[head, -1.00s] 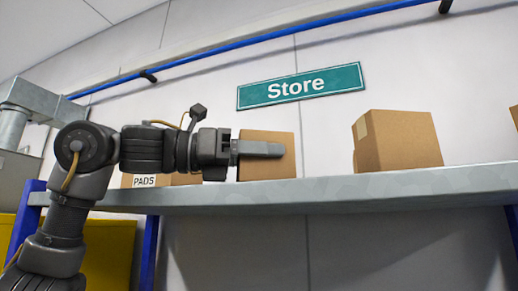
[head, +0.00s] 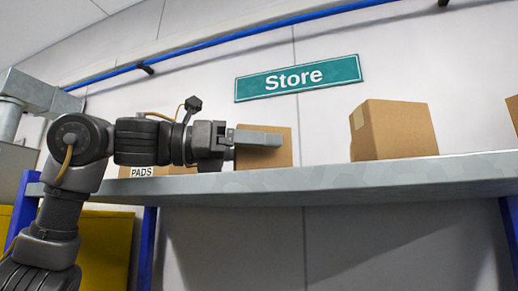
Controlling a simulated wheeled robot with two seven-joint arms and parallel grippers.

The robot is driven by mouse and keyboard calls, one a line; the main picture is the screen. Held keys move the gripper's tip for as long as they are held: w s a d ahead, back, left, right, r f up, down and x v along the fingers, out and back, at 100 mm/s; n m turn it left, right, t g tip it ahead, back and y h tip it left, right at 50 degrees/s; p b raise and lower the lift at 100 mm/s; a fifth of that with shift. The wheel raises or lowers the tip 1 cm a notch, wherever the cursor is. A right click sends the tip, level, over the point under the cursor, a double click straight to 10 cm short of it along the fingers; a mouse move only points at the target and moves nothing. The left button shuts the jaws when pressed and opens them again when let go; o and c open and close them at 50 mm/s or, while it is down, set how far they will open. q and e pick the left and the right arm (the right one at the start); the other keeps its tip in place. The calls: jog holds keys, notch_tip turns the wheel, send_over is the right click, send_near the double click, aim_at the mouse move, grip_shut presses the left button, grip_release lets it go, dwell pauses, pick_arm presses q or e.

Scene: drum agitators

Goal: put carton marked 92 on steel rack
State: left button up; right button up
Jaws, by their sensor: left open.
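The steel rack shows as a long grey shelf (head: 330,184) with blue uprights, seen from below. A brown carton (head: 265,158) stands upright on it, near the front edge, left of centre. My left gripper (head: 277,140) is open above the shelf, its finger reaching across the upper part of this carton. I cannot tell whether the finger touches it or whether the carton is between the fingers. No number 92 is readable on any carton here. My right gripper is out of view.
A larger carton (head: 400,132) stands right of centre on the shelf, with a clear gap on its left. A low carton labelled PADS (head: 141,172) sits behind my left arm. Another carton (head: 513,115) is cut off at the right edge. A Store sign (head: 298,78) hangs above.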

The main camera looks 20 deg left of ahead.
pick_arm(q)
jog(key=b+v, duration=0.3)
jog(key=v, duration=0.7)
jog(key=shift+s+a, duration=0.25)
